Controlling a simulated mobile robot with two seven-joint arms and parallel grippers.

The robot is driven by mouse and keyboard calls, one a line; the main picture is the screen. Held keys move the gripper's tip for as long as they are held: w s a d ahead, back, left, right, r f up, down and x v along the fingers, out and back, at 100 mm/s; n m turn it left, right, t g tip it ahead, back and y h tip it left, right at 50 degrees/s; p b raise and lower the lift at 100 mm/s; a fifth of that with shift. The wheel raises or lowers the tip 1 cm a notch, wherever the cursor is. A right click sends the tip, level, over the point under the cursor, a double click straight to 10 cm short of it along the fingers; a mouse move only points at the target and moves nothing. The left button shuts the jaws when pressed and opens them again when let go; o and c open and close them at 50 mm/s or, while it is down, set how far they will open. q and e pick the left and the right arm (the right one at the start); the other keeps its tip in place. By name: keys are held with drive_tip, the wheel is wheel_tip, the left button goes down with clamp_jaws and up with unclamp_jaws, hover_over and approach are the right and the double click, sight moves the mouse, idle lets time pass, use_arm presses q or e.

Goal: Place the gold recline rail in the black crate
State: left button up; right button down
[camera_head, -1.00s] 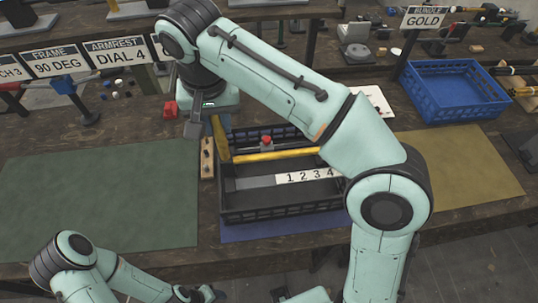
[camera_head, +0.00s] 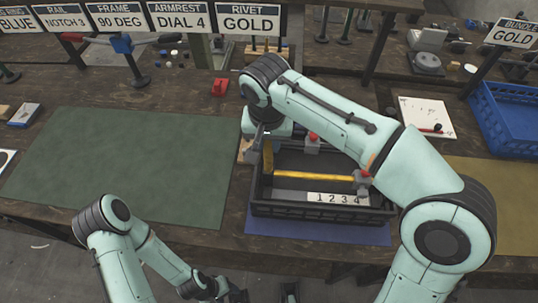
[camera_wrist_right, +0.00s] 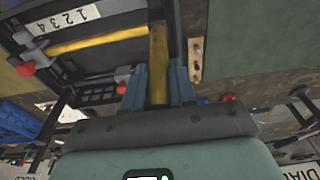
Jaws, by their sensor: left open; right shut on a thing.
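The black crate (camera_head: 325,212) stands on a blue mat, with a white "1 2 3 4" label inside. A long gold bar (camera_head: 312,176) lies across the crate, and a shorter gold bar (camera_head: 267,160) meets its left end at about a right angle. I cannot tell whether they are one piece. In the right wrist view my right gripper (camera_wrist_right: 157,88) is shut on the shorter gold bar (camera_wrist_right: 158,50), at the crate's edge; the long bar (camera_wrist_right: 97,41) runs left from it. My left gripper (camera_head: 238,293) is open and apart at the bottom edge, partly cut off.
Red-knobbed grey fittings (camera_head: 313,140) show in and behind the crate. A green mat (camera_head: 125,165) lies clear to the left. A blue crate (camera_head: 510,120) stands at right, beside a white board (camera_head: 427,117). Signs, including "RIVET GOLD" (camera_head: 249,22), line the back.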

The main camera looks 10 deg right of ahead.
sight(269, 154)
drive_tip(key=shift+f+b, duration=0.4)
drive_tip(key=shift+f, duration=2)
drive_tip(key=c, duration=0.9)
unclamp_jaws()
drive_tip(key=r, duration=0.4)
drive_tip(key=s+r+p, duration=0.1)
drive_tip(key=r, duration=0.3)
drive_tip(key=r+p, duration=0.1)
drive_tip(key=r, duration=0.3)
drive_tip(key=shift+s+a, duration=0.25)
drive_tip(key=shift+s, duration=0.1)
